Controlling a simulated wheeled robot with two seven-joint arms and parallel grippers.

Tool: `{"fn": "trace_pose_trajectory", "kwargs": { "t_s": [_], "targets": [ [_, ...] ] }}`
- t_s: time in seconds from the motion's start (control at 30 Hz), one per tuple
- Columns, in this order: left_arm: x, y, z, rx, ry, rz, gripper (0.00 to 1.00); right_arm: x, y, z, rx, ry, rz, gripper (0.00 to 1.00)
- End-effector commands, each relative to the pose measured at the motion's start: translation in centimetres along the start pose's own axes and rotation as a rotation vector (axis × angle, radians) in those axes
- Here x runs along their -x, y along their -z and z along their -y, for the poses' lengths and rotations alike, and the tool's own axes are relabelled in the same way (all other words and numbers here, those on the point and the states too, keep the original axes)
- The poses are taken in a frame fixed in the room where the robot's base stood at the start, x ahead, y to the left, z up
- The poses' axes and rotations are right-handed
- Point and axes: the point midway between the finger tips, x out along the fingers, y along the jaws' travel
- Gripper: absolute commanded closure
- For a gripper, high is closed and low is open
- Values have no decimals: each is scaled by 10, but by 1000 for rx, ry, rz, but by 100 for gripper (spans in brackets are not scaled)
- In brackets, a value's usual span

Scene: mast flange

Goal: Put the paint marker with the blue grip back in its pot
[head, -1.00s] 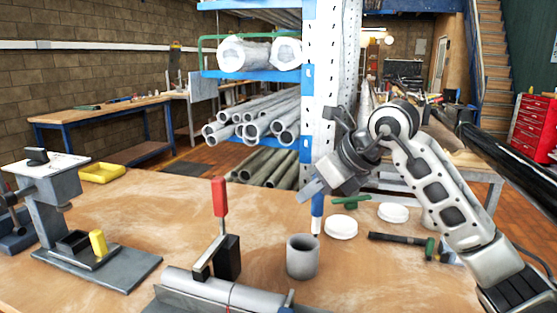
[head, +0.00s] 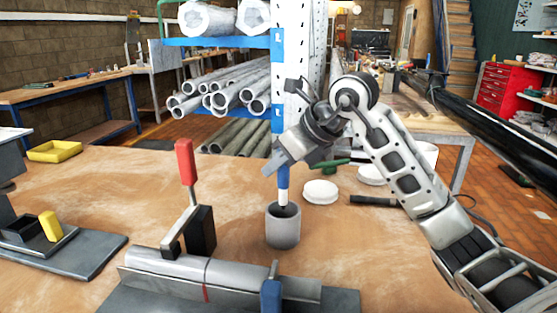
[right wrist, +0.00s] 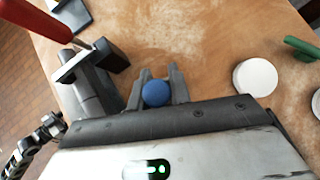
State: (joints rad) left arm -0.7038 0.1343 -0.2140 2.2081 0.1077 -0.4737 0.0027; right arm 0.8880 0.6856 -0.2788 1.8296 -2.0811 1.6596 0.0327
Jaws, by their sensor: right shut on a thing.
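The paint marker with the blue grip (head: 283,179) is upright in my right gripper (head: 280,164), which is shut on it. Its white lower end points down at the mouth of the grey pot (head: 283,230); I cannot tell how far inside the rim it is. In the right wrist view the marker's round blue end (right wrist: 155,93) shows between the two fingers, and the pot is hidden. What looks like my left gripper (right wrist: 52,123) shows small at the left edge of that view, its jaws unclear.
A clamp with a red handle (head: 186,162) and a grey pipe in a holder (head: 235,275) stand close in front and left of the pot. White round lids (head: 320,192) and a green-handled tool (head: 335,164) lie right of it. The table's middle left is clear.

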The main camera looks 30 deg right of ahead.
Motion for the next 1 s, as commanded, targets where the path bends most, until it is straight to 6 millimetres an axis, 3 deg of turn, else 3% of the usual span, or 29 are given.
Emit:
{"fn": "trace_pose_trajectory", "kwargs": {
  "t_s": [0.4, 1.0],
  "targets": [
    [-7, -7, 1, -11, -2, -32, 64, -23, 22, 0, 1, 0, 0, 100],
    [-6, -6, 0, -17, -6, -35, 64, -26, 24, 0, 1, 0, 0, 100]
  ]
}}
